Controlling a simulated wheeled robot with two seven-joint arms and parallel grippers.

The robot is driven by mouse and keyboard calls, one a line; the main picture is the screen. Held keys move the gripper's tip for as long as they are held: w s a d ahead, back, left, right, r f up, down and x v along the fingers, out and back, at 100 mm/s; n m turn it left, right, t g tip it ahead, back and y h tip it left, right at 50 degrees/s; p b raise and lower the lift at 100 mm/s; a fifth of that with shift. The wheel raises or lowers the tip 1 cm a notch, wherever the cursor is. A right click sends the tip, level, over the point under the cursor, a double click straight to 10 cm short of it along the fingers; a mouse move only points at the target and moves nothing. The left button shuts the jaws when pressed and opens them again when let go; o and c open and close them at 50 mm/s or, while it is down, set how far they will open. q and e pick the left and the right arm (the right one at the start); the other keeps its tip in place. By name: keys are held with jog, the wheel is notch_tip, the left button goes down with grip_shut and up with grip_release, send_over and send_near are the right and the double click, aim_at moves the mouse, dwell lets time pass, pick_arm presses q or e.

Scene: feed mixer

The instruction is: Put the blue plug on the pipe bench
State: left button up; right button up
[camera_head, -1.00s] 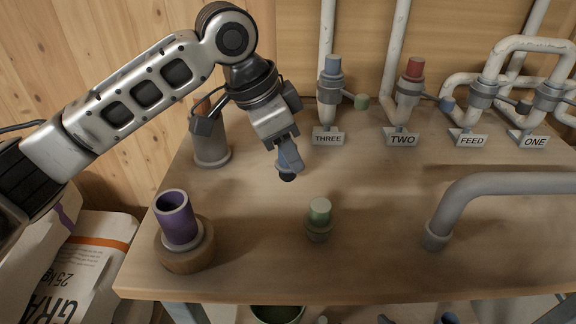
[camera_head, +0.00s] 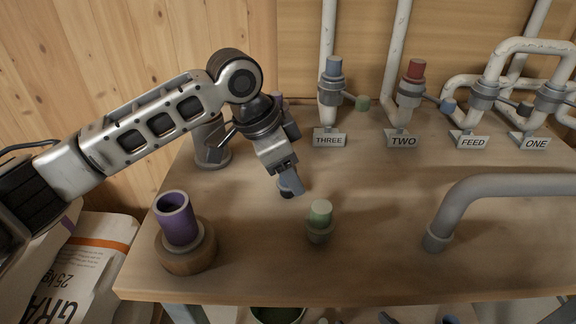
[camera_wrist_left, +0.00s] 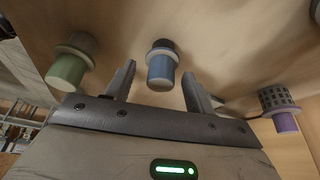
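The blue plug (camera_head: 291,183) shows just below my left gripper (camera_head: 284,170) in the head view, over the pipe bench (camera_head: 375,195). It is short, with a dark end, behind and left of the green plug. In the left wrist view the blue plug (camera_wrist_left: 160,73) lies between the two spread fingers of my left gripper (camera_wrist_left: 160,72), with a visible gap on each side. A pale collar and the dark end are at its far side. I cannot tell whether it touches the bench. My right gripper is not in view.
A green plug (camera_head: 320,212) stands close to the right. A purple cup (camera_head: 175,220) on a round wooden base is at front left. A bent grey pipe (camera_head: 500,185) is at the right. Labelled white pipes (camera_head: 328,110) line the back. The bench between is clear.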

pick_arm(q)
jog(key=shift+r, duration=0.1)
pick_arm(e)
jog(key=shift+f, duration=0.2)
pick_arm(q)
jog(key=v, duration=1.2)
jog(key=shift+p, duration=0.4)
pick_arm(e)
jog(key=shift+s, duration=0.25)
pick_arm(q)
jog(key=shift+d+r, duration=0.1)
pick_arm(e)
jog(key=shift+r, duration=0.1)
